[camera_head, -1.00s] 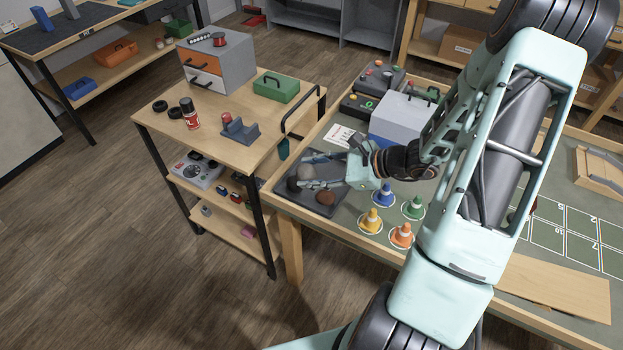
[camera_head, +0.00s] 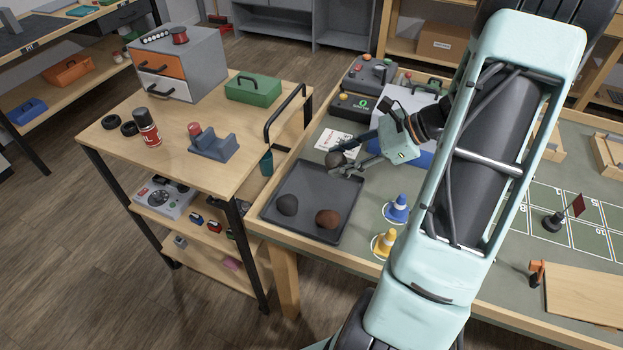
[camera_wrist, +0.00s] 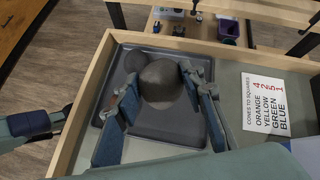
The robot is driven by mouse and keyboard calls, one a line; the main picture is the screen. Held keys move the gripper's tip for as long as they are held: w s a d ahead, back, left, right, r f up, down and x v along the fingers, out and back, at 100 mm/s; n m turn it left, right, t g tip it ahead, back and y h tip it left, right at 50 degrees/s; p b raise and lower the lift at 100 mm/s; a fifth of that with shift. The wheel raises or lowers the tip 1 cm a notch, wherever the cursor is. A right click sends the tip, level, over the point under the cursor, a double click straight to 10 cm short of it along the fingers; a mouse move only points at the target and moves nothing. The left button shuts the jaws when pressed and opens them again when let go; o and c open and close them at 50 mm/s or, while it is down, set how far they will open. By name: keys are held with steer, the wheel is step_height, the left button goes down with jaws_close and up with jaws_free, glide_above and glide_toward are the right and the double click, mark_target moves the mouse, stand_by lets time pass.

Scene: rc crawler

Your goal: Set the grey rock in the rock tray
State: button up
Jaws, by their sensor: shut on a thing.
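A grey rock (camera_head: 336,160) is held between the two fingers of my gripper (camera_head: 342,161). In the wrist view, the rock (camera_wrist: 161,82) sits between the fingers (camera_wrist: 160,95), with the dark rock tray (camera_wrist: 165,131) behind it. In the head view, rock and fingertips overlap the far edge of the tray (camera_head: 316,188); their height above it is hard to tell. A dark charcoal rock (camera_head: 287,204) and a reddish-brown rock (camera_head: 328,219) lie in the tray's near half. The charcoal rock (camera_wrist: 135,61) shows in the wrist view; the brown one does not.
A printed card (camera_head: 333,140) lies just beyond the tray. Blue (camera_head: 397,209) and yellow (camera_head: 385,242) cones stand to its right. A wooden cart (camera_head: 190,167) with a handle stands left of the table. The middle of the tray is clear.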

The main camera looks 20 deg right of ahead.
steer(key=w+a+f, duration=0.2)
steer(key=w, duration=0.2)
glide_above(311, 180)
steer(key=f, duration=0.5)
steer(key=shift+s+d+f+b, duration=0.15)
steer(key=shift+s+d+b, duration=0.15)
steer(key=shift+b, duration=0.1)
steer(key=shift+w+a+f, duration=0.15)
steer(key=shift+w+f, duration=0.2)
steer(key=shift+f, duration=1.6)
steer(key=shift+f+b, duration=0.1)
steer(key=shift+b, duration=0.2)
steer(key=o, duration=1.3)
